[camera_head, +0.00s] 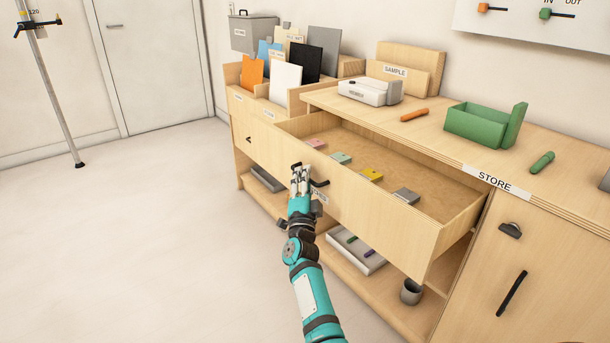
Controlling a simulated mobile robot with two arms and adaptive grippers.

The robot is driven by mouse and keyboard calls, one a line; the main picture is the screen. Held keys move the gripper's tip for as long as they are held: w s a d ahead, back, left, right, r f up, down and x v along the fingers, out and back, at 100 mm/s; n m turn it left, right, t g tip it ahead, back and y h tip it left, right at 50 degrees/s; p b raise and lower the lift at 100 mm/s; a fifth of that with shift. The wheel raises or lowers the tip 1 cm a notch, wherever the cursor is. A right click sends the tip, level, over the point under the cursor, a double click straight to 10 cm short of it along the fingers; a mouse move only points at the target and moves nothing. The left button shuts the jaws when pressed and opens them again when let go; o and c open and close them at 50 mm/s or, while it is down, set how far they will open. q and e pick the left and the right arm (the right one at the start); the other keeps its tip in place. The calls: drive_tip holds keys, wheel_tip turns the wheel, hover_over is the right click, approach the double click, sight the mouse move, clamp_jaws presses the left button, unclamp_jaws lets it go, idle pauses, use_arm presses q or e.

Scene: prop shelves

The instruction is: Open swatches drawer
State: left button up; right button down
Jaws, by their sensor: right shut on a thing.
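The wooden drawer (395,222) in the middle of the cabinet stands well out, with its inside showing. Pink, green, yellow and grey swatches (371,175) lie in it. A black handle (320,184) is on its front, partly hidden by my right gripper. A label on the front below the handle is partly hidden too, and I cannot read it fully. My right gripper (301,179) is at the drawer front, shut on the handle. My left gripper is not in view.
The countertop holds a white box (370,92), a green bin (486,125) and orange and green rods. A shelf below the drawer bears a white tray (357,252) and a grey cup (411,291). The floor to the left is clear up to a pole (54,95).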

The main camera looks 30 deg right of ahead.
drive_tip(key=shift+a+f, duration=0.2)
drive_tip(key=shift+f, duration=0.05)
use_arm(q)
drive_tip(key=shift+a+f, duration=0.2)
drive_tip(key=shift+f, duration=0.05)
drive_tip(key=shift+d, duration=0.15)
use_arm(e)
drive_tip(key=shift+d, duration=0.1)
drive_tip(key=c, duration=1.7)
unclamp_jaws()
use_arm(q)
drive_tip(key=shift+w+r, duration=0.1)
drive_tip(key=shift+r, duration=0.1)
use_arm(e)
drive_tip(key=shift+o, duration=0.3)
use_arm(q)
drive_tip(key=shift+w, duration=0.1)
use_arm(e)
drive_tip(key=shift+r, duration=0.15)
